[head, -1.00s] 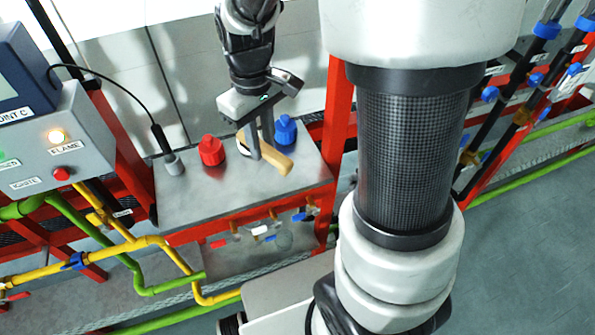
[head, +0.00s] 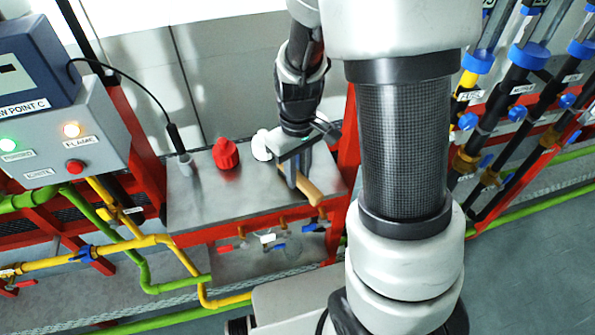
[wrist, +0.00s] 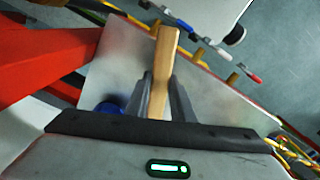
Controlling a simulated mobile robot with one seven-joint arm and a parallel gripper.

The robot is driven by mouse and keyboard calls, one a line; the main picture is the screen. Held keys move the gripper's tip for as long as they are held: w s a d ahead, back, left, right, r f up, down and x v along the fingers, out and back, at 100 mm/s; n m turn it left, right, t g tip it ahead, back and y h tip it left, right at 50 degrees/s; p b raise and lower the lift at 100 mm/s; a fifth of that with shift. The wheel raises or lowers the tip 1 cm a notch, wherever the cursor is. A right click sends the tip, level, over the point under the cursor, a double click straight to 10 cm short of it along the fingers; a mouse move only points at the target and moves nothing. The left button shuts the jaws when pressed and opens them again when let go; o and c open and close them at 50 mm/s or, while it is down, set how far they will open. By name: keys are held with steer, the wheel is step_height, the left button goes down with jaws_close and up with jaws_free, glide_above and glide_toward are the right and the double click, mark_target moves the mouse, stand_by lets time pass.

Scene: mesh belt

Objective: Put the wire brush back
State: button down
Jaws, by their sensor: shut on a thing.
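The wire brush (head: 309,190) shows as a wooden handle near the right front of the metal bench top (head: 205,205). My gripper (head: 298,178) is shut on it from above, with a finger on each side of the handle. In the wrist view the handle (wrist: 163,55) runs out from between my fingers (wrist: 160,92) over the bench (wrist: 118,62). The bristle end is hidden by my gripper. I cannot tell whether the brush touches the bench.
A red cap (head: 226,155) and a white round object (head: 262,146) stand on the bench, left of my gripper. A probe in a holder (head: 184,163) stands at the left. A blue cap (wrist: 110,107) is close to my fingers. A red post (head: 348,140) rises at the right.

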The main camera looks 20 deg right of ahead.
mark_target(298, 176)
steer(key=shift+f, duration=0.2)
steer(key=c, duration=1.5)
jaws_free()
steer(key=shift+c, duration=0.2)
steer(key=shift+r, duration=0.1)
step_height(298, 176, up, 12)
steer(key=s+r+m+t, duration=0.4)
steer(key=s+r+t, duration=0.1)
steer(key=s+r, duration=0.6)
steer(key=shift+s+r+t+p, duration=0.3)
steer(key=shift+s+r, duration=0.05)
steer(key=shift+s, duration=0.15)
